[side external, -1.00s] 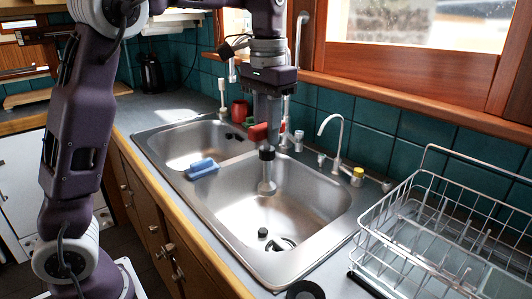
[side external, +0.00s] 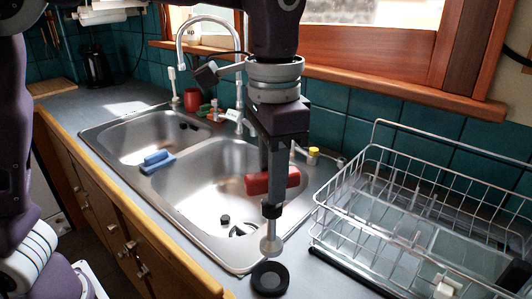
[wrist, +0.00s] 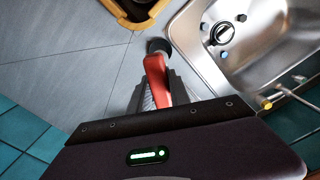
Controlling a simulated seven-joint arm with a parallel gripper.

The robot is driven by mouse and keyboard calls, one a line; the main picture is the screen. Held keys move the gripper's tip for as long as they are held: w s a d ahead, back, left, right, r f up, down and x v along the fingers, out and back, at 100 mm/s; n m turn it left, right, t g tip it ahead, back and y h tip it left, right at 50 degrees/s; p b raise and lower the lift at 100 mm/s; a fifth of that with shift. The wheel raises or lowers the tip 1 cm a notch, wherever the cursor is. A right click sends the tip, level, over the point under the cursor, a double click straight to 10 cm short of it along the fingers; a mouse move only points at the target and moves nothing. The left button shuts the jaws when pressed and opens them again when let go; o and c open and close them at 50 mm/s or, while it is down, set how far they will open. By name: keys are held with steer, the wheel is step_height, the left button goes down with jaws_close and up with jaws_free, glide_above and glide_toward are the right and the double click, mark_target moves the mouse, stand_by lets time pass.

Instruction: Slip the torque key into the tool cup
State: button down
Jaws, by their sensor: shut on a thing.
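The torque key has a red handle (side external: 275,182), a black collar and a pale grey shaft with a rounded lower end. My gripper (side external: 272,190) is shut on the key, which hangs about upright. In the wrist view the red handle (wrist: 156,80) sits between my fingers. A round black cup (side external: 270,279), apparently the tool cup, stands on the counter by the sink's near corner. In the side view the key's lower end shows just above the cup's far rim; I cannot tell whether they touch.
The steel double sink (side external: 190,205) lies left of the key, with a blue sponge (side external: 157,161) on it. A wire dish rack (side external: 420,215) stands to the right. A faucet (side external: 180,50) and red mug (side external: 192,98) are behind. Grey counter (wrist: 60,60) is bare nearby.

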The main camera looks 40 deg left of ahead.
mark_target(271, 242)
steer(key=shift+f, duration=1.35)
steer(key=shift+f, duration=3.55)
steer(key=c, duration=1.1)
jaws_free()
steer(key=shift+c, duration=0.2)
step_height(271, 242, up, 11)
